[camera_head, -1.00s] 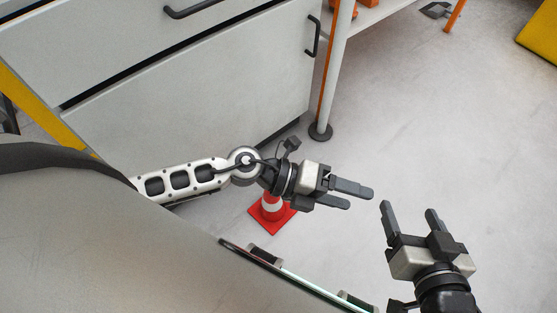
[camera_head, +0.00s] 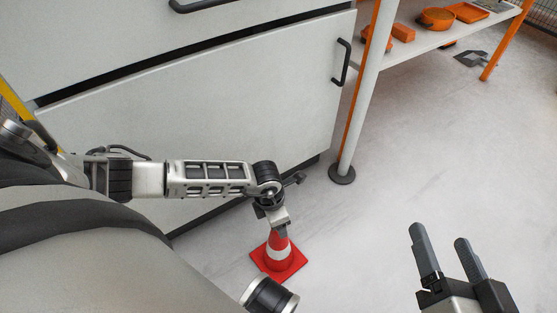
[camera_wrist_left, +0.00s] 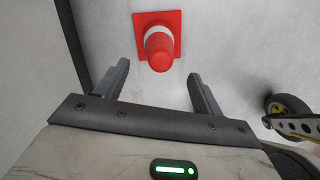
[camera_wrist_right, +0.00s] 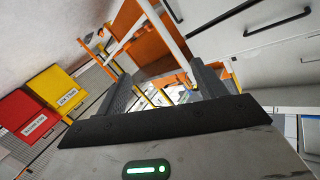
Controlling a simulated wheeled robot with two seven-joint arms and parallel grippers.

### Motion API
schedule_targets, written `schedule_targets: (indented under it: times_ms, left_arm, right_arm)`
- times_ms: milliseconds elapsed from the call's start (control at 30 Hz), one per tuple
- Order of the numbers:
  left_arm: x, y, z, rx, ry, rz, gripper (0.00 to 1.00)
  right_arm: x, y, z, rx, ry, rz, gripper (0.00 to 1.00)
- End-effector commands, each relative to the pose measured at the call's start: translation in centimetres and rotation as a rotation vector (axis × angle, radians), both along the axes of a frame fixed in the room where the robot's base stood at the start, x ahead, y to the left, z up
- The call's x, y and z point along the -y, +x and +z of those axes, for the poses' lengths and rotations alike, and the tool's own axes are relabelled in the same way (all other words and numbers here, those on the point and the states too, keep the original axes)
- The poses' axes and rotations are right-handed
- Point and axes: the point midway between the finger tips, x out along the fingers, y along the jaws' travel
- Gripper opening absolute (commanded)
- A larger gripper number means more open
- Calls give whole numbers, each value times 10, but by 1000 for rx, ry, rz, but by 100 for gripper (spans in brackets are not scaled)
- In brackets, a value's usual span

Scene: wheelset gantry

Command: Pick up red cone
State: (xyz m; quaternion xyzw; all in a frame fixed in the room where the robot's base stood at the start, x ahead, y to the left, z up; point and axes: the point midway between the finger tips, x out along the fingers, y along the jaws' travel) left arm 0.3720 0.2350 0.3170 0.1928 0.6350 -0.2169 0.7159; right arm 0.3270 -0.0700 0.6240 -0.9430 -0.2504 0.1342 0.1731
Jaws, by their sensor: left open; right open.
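The red cone (camera_head: 280,256) with a white band stands upright on its square red base on the floor, in front of the grey cabinet. In the left wrist view the cone (camera_wrist_left: 158,47) shows ahead of the fingers, roughly midway between them and slightly beyond the tips. My left gripper (camera_wrist_left: 158,75) is open and empty, pointing down at the cone. In the head view its wrist hides the cone's tip. My right gripper (camera_head: 438,240) is open and empty, away from the cone at the lower right.
A grey drawer cabinet (camera_head: 240,100) stands close behind the cone. A shelf post (camera_head: 362,110) with a round foot stands right of it, with orange items (camera_head: 436,18) on the shelf. The floor to the right is clear. The right wrist view shows red and yellow bins (camera_wrist_right: 55,88).

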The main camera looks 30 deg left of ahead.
Motion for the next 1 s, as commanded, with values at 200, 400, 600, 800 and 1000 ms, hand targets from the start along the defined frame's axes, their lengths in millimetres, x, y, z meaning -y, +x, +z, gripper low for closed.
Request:
schedule_targets:
  times_ms: [200, 400, 600, 800, 1000]
  left_arm:
    - [2, 2, -16, 1, -1, 0, 68]
    - [3, 1, -39, -1, -1, 1, 68]
    - [4, 3, -65, 1, -1, 0, 68]
    - [5, 4, -65, 2, -1, 0, 68]
    - [4, 4, -65, 1, -2, 0, 29]
  right_arm:
    - [-2, 0, 2, 8, 42, 4, 70]
    - [-4, 0, 1, 18, 104, 11, 70]
    - [-2, 11, 21, 168, 109, 8, 70]
    - [-1, 13, 29, 204, 99, 4, 70]
    - [-1, 13, 28, 202, 99, 4, 70]
